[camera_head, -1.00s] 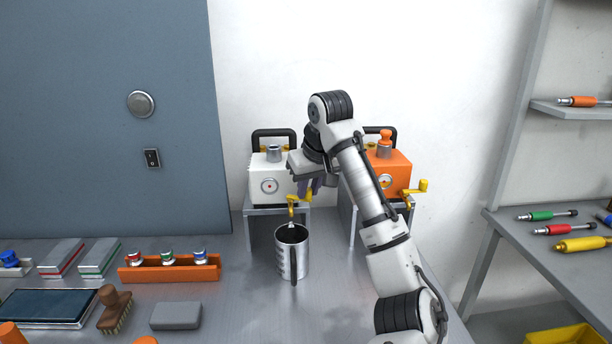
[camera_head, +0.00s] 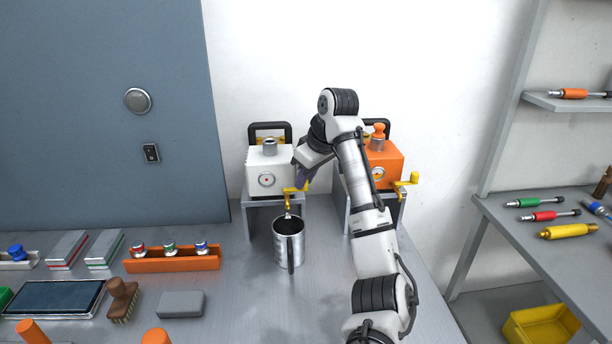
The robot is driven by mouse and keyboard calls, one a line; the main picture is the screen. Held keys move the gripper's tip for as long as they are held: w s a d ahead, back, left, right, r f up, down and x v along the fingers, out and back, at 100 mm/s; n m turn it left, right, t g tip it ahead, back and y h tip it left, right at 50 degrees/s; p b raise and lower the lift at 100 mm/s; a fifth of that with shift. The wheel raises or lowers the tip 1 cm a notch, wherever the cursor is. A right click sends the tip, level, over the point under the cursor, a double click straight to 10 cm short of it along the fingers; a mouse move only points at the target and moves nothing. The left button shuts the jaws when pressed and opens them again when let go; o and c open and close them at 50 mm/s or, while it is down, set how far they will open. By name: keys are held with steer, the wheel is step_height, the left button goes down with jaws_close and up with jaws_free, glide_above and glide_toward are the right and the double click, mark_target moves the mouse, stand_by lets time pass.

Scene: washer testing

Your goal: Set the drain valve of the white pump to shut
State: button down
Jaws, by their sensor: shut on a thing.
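The white pump (camera_head: 258,187) stands on a small metal stand at the back, with a round dial on its front. Its yellow drain valve (camera_head: 289,198) sticks out at the lower right, above the mouth of a metal jug (camera_head: 289,249). The exact angle of the handle is hard to tell.
An orange pump (camera_head: 388,156) with a yellow crank (camera_head: 408,182) stands close to the right, partly behind my arm. An orange rack (camera_head: 172,264), a grey block (camera_head: 181,304) and a brush (camera_head: 122,297) lie at the left. The bench around the jug is clear.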

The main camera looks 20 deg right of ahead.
steer(key=c, duration=1.3)
jaws_free()
steer(key=shift+r, duration=0.1)
steer(key=v, duration=1.3)
steer(key=shift+r+b, duration=0.25)
steer(key=shift+b, duration=0.1)
steer(key=shift+s+d, duration=0.1)
steer(key=shift+s, duration=0.05)
